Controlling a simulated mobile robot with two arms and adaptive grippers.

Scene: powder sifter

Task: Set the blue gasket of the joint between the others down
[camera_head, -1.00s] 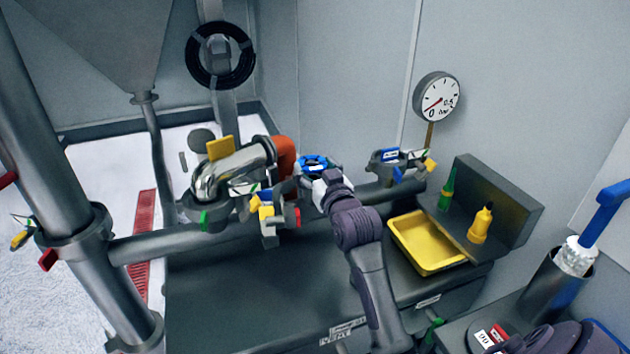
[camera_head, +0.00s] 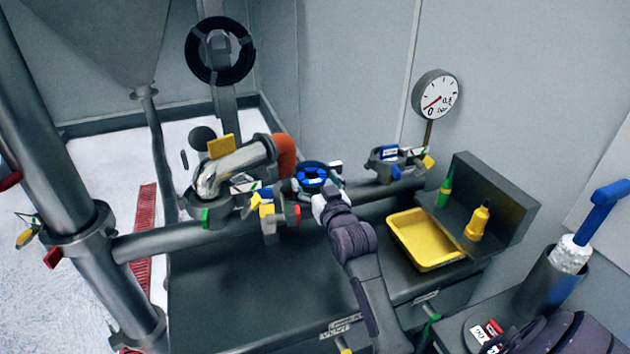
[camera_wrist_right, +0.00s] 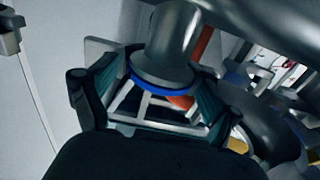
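The blue gasket (camera_head: 313,174) is at the middle of the head view, just right of the bent steel pipe elbow (camera_head: 228,170). My right gripper (camera_head: 316,182) has its fingers on two sides of it. In the right wrist view the blue rim of the gasket (camera_wrist_right: 160,90) lies between the teal finger pads, which appear to touch it. A steel flanged pipe (camera_wrist_right: 172,45) is right behind or against the rim; I cannot tell whether the gasket rests on anything. My left gripper is not in view.
A clamp with a yellow tag (camera_head: 267,207) sits left of the gasket, another clamp (camera_head: 392,163) right of it. A yellow tray (camera_head: 425,262), green bottle (camera_head: 446,190) and yellow bottle (camera_head: 479,221) stand at right. The dark bench front (camera_head: 230,290) is clear.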

